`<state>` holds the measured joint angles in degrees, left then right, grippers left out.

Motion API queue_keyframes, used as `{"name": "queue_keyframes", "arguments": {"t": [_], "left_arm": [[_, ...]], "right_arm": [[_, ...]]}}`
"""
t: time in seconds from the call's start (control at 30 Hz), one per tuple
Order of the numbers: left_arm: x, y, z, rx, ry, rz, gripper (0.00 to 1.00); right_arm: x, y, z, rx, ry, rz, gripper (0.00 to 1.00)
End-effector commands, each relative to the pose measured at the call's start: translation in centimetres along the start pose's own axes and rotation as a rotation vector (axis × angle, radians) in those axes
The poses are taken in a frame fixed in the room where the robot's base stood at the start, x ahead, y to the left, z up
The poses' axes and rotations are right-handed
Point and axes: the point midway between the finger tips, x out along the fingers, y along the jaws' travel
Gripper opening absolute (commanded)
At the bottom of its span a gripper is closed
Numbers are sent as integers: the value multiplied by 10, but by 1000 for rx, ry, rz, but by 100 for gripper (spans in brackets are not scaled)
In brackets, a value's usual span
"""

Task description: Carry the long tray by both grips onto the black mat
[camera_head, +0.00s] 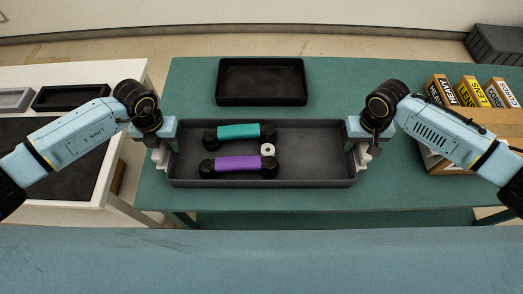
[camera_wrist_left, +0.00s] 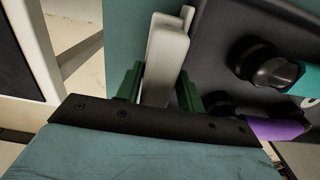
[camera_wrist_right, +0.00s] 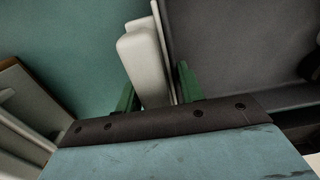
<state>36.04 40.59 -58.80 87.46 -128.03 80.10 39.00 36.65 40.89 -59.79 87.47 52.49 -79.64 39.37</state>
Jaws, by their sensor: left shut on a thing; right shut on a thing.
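The long dark grey tray (camera_head: 310,150) is at the green table, its length running left to right. It holds a teal handset (camera_head: 238,131), a purple handset (camera_head: 240,164) and a small white ring-shaped piece (camera_head: 267,149). My left gripper (camera_head: 160,152) is shut on the tray's left white grip, which shows between green fingers in the left wrist view (camera_wrist_left: 166,55). My right gripper (camera_head: 363,155) is shut on the right white grip, clear in the right wrist view (camera_wrist_right: 143,60). I cannot tell whether the tray touches the table. The black mat (camera_head: 40,138) lies on the white table at left.
A black tray (camera_head: 262,99) sits behind on the green table (camera_head: 335,85). A cardboard box (camera_head: 455,160) with labelled cartons (camera_head: 470,92) stands at right. A small black tray (camera_head: 70,97) and a grey tray (camera_head: 14,99) sit behind the mat. A gap separates the tables.

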Motion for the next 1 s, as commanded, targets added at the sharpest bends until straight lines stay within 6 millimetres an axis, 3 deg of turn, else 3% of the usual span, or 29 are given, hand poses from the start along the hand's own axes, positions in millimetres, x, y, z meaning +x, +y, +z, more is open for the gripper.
{"name": "queue_keyframes", "arguments": {"t": [0.47, 1.0], "left_arm": [[-7, 0, 1, -1, -3, -1, 0], [-46, 0, 1, -1, -3, 0, 0]], "right_arm": [[-6, 0, -1, 1, 2, 0, 0], [-46, 1, -1, 1, 2, 1, 0]]}}
